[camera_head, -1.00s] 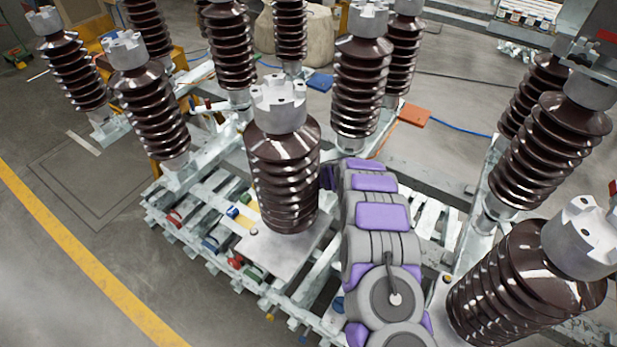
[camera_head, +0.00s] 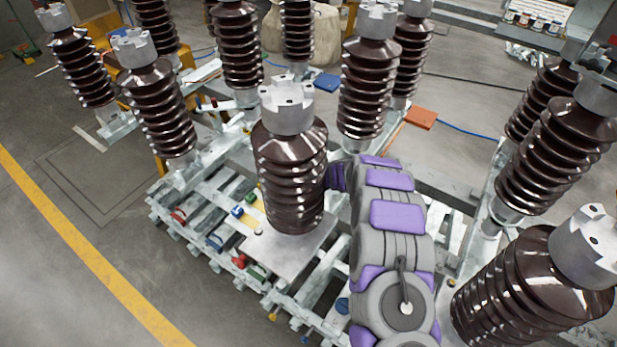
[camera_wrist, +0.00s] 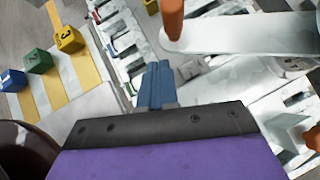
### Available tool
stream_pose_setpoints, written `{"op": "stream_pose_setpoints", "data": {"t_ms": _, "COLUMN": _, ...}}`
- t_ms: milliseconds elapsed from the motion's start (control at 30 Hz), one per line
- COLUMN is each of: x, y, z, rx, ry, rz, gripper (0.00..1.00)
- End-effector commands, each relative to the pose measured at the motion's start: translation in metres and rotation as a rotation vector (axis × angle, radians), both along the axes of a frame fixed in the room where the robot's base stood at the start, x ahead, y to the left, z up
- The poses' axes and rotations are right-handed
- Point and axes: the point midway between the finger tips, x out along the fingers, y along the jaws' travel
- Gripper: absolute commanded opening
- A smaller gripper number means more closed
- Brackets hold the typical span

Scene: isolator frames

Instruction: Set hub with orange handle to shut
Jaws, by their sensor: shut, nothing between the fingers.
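In the wrist view an orange handle (camera_wrist: 172,14) stands at the near left end of a pale metal lever (camera_wrist: 240,36), at the top. The lever runs off to the right; its hub is not clearly seen. My gripper (camera_wrist: 159,68) shows as blue fingers pressed together, empty. In the picture its tips lie just below the handle and appear apart from it. In the head view my gripper is hidden behind the middle brown insulator. I cannot pick out the orange handle there.
Numbered blocks, blue (camera_wrist: 12,80), green (camera_wrist: 38,61) and yellow (camera_wrist: 69,39), sit at left in the wrist view. Another orange piece (camera_wrist: 312,136) is at right. Tall ribbed insulators (camera_head: 290,165) crowd the metal frame. Open floor (camera_head: 60,270) lies to the left.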

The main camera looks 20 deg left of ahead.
Motion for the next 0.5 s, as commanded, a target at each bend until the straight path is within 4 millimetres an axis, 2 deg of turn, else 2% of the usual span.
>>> {"op": "stream_pose_setpoints", "data": {"t_ms": 500, "x": -0.023, "y": -0.049, "z": 0.056, "rx": 0.001, "ry": -0.001, "rz": -0.005, "gripper": 0.00}}
